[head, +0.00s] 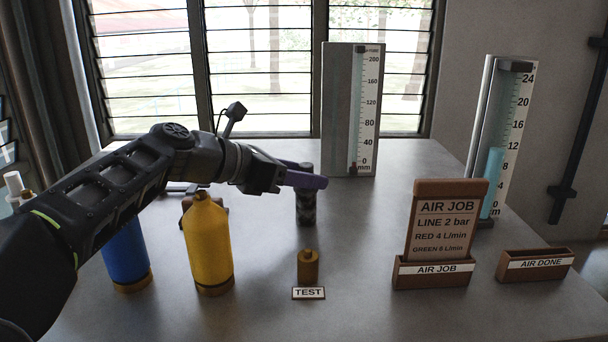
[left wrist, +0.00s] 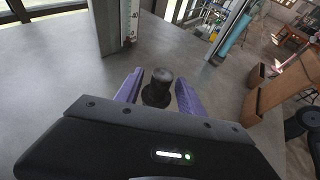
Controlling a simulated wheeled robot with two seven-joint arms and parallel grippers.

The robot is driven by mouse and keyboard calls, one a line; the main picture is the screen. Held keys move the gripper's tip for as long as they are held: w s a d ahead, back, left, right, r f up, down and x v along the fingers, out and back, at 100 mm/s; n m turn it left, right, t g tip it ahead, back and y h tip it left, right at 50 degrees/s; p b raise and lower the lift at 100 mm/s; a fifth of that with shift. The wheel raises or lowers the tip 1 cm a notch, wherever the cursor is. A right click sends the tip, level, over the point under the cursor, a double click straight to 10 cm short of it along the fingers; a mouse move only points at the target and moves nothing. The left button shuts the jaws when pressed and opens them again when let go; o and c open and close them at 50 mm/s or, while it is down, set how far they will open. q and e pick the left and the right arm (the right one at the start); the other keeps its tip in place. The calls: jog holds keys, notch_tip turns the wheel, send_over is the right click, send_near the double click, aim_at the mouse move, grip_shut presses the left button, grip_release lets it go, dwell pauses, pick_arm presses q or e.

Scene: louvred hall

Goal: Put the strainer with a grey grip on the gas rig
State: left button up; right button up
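A dark upright cylinder with a mottled grey-black grip (head: 305,209), which looks like the strainer, stands on the table behind the brass fitting. My left gripper (head: 306,175) is at its upper part, with purple fingers on either side. In the left wrist view the dark cylinder (left wrist: 157,88) stands between the open fingers, with narrow gaps seen beside it. I cannot tell for sure which part is the gas rig; a brass fitting (head: 308,267) stands behind a TEST label (head: 308,293). My right gripper is not in view.
A yellow bottle (head: 209,245) and a blue bottle (head: 126,256) stand under my left arm. Tall gauges (head: 338,110) (head: 482,115) stand at the back. An AIR JOB card (head: 447,222) sits in a holder, beside an AIR DONE tray (head: 535,265). The front right table is clear.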

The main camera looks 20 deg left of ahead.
pick_arm(q)
jog(key=shift+r, duration=0.15)
jog(key=shift+s+a, duration=0.1)
jog(key=shift+s, duration=0.05)
jog(key=b+v, duration=0.2)
jog(key=v, duration=0.9)
jog(key=shift+s+r, duration=0.25)
jog(key=shift+a, duration=0.1)
